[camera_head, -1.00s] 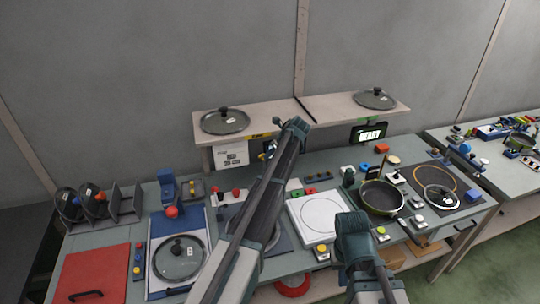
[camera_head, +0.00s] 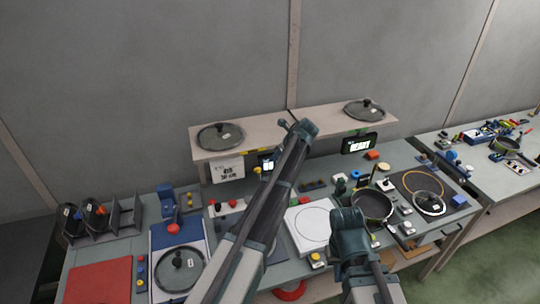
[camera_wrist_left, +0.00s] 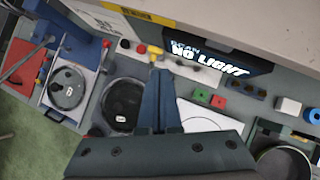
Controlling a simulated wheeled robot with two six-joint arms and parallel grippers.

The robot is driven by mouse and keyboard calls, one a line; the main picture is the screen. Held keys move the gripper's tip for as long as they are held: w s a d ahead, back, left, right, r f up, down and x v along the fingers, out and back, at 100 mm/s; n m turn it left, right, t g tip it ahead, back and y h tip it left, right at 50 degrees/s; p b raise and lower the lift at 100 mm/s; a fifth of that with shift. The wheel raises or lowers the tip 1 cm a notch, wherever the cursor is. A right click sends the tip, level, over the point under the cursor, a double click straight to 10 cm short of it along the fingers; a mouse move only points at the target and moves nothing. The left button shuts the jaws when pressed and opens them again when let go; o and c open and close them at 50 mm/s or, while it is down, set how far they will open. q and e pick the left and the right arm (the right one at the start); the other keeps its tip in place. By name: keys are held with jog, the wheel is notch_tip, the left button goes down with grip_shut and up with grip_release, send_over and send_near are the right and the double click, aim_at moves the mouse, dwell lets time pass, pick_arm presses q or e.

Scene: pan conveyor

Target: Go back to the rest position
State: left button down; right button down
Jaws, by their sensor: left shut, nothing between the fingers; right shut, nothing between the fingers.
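My left gripper (camera_head: 299,127) is shut and empty. In the head view it is raised in front of the shelf, at the end of my long arm. In the left wrist view its closed fingers (camera_wrist_left: 155,88) point toward the worktop and hold nothing. My right gripper (camera_head: 347,216) is shut and empty, low over the worktop, just left of a black pan (camera_head: 372,205). My left arm hides part of the worktop, including much of a round plate area behind it.
A shelf (camera_head: 290,126) carries two glass lids (camera_head: 220,136) (camera_head: 364,110). A lit screen (camera_head: 360,143) hangs below. Another glass lid (camera_head: 180,270) lies on the blue-and-white station. A red mat (camera_head: 98,281) is front left, a white plate (camera_head: 311,228) at centre. A second table (camera_head: 480,160) stands right.

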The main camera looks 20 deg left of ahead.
pick_arm(q)
jog(key=shift+s+d, duration=0.15)
pick_arm(e)
jog(key=shift+r, duration=0.1)
